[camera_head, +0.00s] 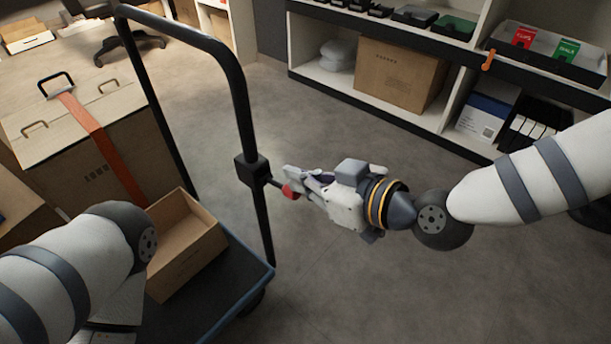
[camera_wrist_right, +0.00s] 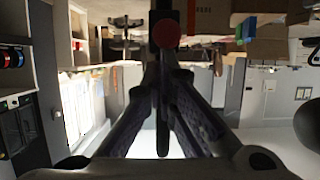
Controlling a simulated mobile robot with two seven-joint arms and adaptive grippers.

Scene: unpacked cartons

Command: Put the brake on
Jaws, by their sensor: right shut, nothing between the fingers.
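The trolley brake is a short lever with a red knob (camera_head: 288,191) on a black block (camera_head: 250,172), fixed to the trolley's black handle post. My right gripper (camera_head: 294,178) reaches in from the right, its shut fingertips right at the knob. In the right wrist view the red knob (camera_wrist_right: 166,34) shows just past the closed fingers (camera_wrist_right: 163,80), with nothing between them. Whether the fingers touch the knob I cannot tell. My left arm comes in at the lower left; its fingers do not show.
The trolley deck (camera_head: 225,285) holds an open empty carton (camera_head: 187,250). A large box with an orange strap (camera_head: 100,140) stands at the left. Shelves with a closed carton (camera_head: 400,75) and trays (camera_head: 545,55) line the back right. The floor (camera_head: 370,285) between is clear.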

